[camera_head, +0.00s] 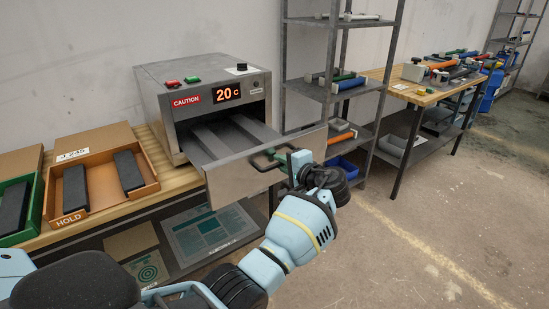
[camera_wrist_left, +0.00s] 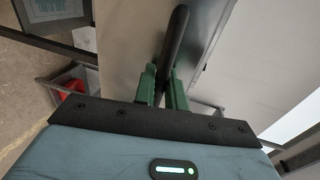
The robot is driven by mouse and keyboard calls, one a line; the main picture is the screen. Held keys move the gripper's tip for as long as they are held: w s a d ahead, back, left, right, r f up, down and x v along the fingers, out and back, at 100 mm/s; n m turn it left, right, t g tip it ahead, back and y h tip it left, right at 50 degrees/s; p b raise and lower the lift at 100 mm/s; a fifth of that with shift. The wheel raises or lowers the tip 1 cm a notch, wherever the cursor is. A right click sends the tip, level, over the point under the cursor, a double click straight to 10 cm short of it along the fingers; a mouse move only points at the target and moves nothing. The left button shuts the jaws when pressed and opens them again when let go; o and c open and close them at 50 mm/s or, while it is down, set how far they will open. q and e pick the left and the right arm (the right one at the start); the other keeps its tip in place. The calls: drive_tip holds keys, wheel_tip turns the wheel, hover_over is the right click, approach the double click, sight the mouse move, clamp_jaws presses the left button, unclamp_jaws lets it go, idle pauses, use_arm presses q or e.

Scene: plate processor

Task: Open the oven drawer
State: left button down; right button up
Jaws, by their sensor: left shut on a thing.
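The oven (camera_head: 215,95) is a grey metal box with a caution label and a display reading 20 C. Its drawer (camera_head: 235,180) is pulled out toward me, and its inside shows behind the front panel. My left gripper (camera_head: 268,160) is at the front of the drawer, shut on the dark handle. In the left wrist view, the green fingers (camera_wrist_left: 163,85) of this gripper sit on both sides of the dark handle bar (camera_wrist_left: 177,35). My right gripper is not in view.
An orange box marked HOLD (camera_head: 80,215) with dark blocks stands left of the oven on the wooden bench. A green tray (camera_head: 35,205) is beside it. A metal shelf rack (camera_head: 335,85) stands close on the right. Open floor (camera_head: 430,230) lies at right.

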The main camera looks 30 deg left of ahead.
use_arm(q)
drive_tip(key=shift+v, duration=0.9)
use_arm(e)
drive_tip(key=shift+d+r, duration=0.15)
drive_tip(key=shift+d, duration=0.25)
use_arm(q)
drive_tip(key=shift+f, duration=0.15)
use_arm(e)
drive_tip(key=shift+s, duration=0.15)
use_arm(q)
drive_tip(key=c, duration=1.8)
unclamp_jaws()
drive_tip(key=shift+v, duration=3.9)
drive_tip(key=shift+f, duration=0.1)
